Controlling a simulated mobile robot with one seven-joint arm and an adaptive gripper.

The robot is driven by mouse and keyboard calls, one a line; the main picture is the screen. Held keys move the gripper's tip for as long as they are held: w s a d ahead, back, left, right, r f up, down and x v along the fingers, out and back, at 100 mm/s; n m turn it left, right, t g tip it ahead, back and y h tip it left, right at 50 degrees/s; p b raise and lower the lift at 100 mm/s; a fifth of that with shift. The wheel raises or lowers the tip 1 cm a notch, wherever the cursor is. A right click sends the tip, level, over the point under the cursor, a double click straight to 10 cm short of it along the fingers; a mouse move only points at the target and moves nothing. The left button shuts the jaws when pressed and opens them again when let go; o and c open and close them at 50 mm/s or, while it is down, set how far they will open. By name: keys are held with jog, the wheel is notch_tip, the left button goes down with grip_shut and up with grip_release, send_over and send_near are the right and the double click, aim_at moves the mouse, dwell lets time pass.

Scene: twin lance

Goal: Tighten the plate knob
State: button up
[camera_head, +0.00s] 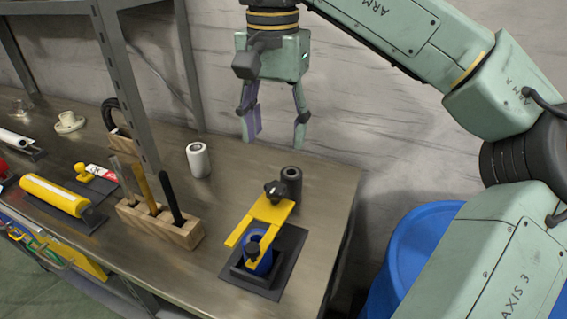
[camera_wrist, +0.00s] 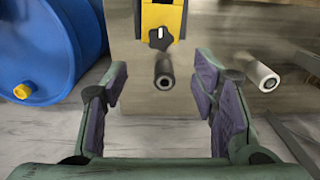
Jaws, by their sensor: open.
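The plate knob, a black lobed knob (camera_head: 275,190), sits at the far end of a yellow plate (camera_head: 268,212) on the bench. It also shows in the wrist view as a dark star-shaped knob (camera_wrist: 160,38) with a pale mark on top. My gripper (camera_head: 272,140) is open and empty, raised above the back of the bench. In the wrist view its fingers (camera_wrist: 163,95) are spread, with the knob beyond them.
A dark hollow cylinder (camera_head: 291,182) stands just behind the knob, and a white roll (camera_head: 198,160) to its left. A wooden block with upright tools (camera_head: 165,222) stands left of the plate. A metal shelf post (camera_head: 130,90) rises at the left. A blue drum (camera_head: 415,250) stands off the bench's right end.

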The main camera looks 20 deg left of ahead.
aim_at(275, 187)
notch_tip(275, 187, down, 10)
jog(key=shift+s+f+p, duration=0.15)
jog(key=shift+f+p, duration=0.1)
jog(key=shift+p, duration=0.25)
jog(key=shift+c, duration=0.4)
jog(key=c, duration=1.1)
